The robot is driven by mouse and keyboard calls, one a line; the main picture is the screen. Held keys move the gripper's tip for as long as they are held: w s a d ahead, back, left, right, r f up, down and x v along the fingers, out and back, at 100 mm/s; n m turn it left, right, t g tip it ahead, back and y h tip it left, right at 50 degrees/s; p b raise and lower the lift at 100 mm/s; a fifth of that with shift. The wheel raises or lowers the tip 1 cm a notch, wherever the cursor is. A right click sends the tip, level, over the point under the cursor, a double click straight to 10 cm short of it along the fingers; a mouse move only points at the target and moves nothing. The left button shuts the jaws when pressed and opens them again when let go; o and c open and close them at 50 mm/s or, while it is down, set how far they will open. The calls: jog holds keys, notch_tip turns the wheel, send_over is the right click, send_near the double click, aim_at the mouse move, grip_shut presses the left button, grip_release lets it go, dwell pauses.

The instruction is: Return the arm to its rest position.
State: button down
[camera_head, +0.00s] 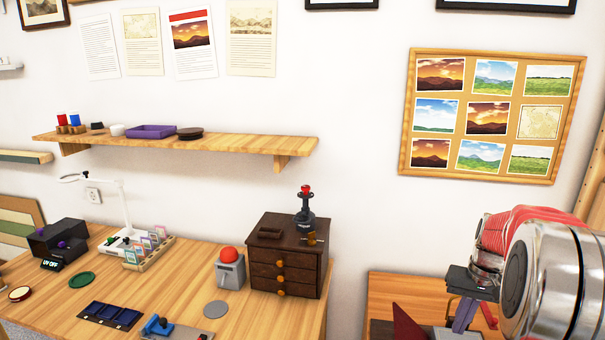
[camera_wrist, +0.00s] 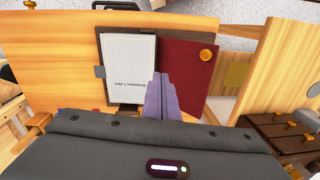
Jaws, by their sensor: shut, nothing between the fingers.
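My gripper (camera_head: 463,318) is at the lower right of the head view, at the end of my silver and red arm. It points down over a small wooden surface (camera_head: 390,290). In the wrist view its purple fingers (camera_wrist: 162,82) are together, with nothing between them. Past the fingertips, a printed white page (camera_wrist: 128,75) lies beside a dark red panel (camera_wrist: 186,65). A brass knob (camera_wrist: 207,54) is at that panel's upper right. I cannot tell whether the fingers touch the page or panel.
A brown drawer chest (camera_head: 288,260) stands on the wooden desk (camera_head: 190,310), left of my arm. A dark stand with a red top (camera_head: 306,205) is on it. A wall shelf (camera_head: 220,143) and a cork board of prints (camera_head: 400,120) are above. The wall between is clear.

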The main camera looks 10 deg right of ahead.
jog(key=s+a+r+n+t, duration=0.1)
jog(key=s+a+r, duration=0.2)
jog(key=a, duration=0.7)
jog(key=s+a+r+n+t, duration=0.2)
jog(key=s+a+r, duration=0.2)
jog(key=s+a, duration=0.4)
jog(key=s+a+r+n+t, duration=0.2)
jog(key=s+a, duration=0.3)
jog(key=a, duration=0.8)
jog(key=shift+s+a+r+h, duration=0.2)
jog(key=shift+a+r+h, duration=0.15)
jog(key=shift+r, duration=0.55)
